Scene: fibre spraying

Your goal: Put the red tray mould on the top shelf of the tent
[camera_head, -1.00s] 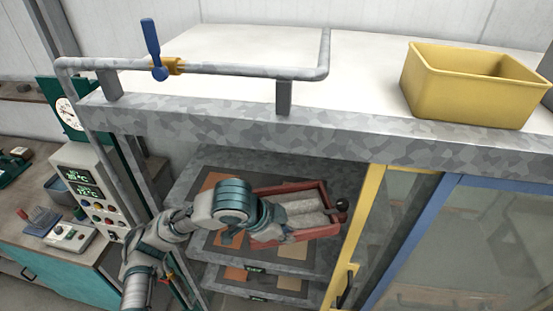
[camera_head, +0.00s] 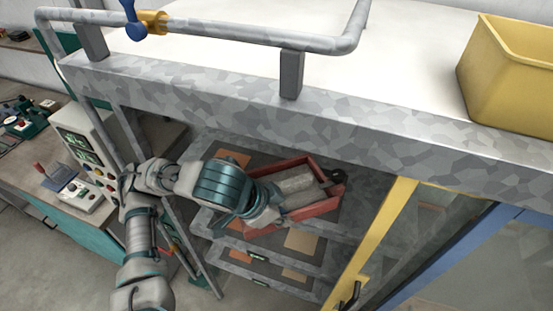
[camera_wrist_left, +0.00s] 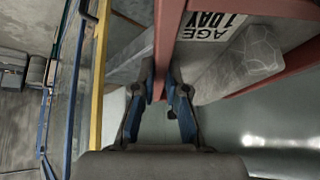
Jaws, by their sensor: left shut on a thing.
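The red tray mould (camera_head: 322,206) holds grey blocks and is inside the tent, over the top shelf (camera_head: 352,221). I cannot tell whether it rests on the shelf. My left gripper (camera_head: 280,213) reaches in from the left and is shut on the mould's near wall. In the left wrist view the blue fingers (camera_wrist_left: 163,88) stand on either side of the red wall (camera_wrist_left: 170,40). That view also shows an "AGE 1 DAY" label (camera_wrist_left: 208,25) beside a grey block. My right gripper is not in view.
The tent's grey top beam (camera_head: 200,106) runs just above my arm. A yellow-framed door (camera_head: 374,240) stands right of the shelves. Lower shelves (camera_head: 262,262) lie below. A yellow bin (camera_head: 510,75) sits on the tent's roof, and a control box (camera_head: 88,150) stands left.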

